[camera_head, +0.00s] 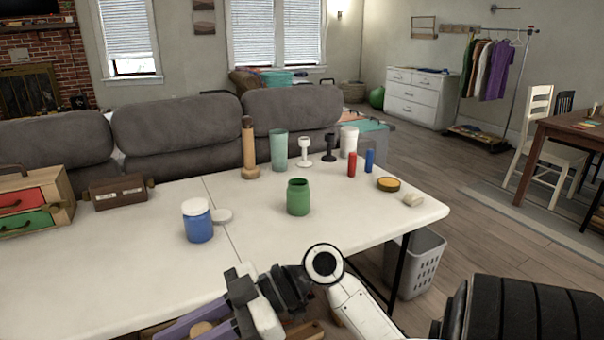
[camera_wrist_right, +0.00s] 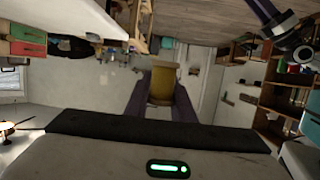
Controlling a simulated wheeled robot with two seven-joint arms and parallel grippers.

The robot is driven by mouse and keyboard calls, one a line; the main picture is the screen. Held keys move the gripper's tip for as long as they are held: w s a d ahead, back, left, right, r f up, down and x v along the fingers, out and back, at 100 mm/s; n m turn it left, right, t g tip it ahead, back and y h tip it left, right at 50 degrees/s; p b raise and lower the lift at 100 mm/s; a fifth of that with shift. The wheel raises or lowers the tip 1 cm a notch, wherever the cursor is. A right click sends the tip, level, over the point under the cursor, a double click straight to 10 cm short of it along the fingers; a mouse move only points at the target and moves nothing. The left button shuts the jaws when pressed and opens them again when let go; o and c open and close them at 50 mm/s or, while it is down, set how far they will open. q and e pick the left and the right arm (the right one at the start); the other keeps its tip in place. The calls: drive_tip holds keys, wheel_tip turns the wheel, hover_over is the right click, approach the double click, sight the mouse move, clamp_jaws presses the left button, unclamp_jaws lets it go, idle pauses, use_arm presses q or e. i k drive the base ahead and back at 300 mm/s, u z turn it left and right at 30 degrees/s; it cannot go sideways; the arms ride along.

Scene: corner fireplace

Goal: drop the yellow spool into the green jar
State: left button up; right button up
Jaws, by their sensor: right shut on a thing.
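The green jar (camera_head: 298,198) stands upright and open-topped on the white table, right of the middle in the head view. My right gripper (camera_head: 196,328) is low at the bottom of the head view, by the table's near side, well short of the jar. Its purple fingers are shut on the yellow spool (camera_wrist_right: 162,86), which shows between the fingertips in the right wrist view. In the head view only a tan round part of the spool (camera_head: 201,329) shows, cut by the frame's edge. My left gripper is not in view.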

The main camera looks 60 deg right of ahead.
sight(300, 213)
drive_tip(key=k, duration=0.85)
drive_tip(key=z, duration=1.35)
drive_tip(key=i, duration=1.9)
drive_tip(key=u, duration=0.75)
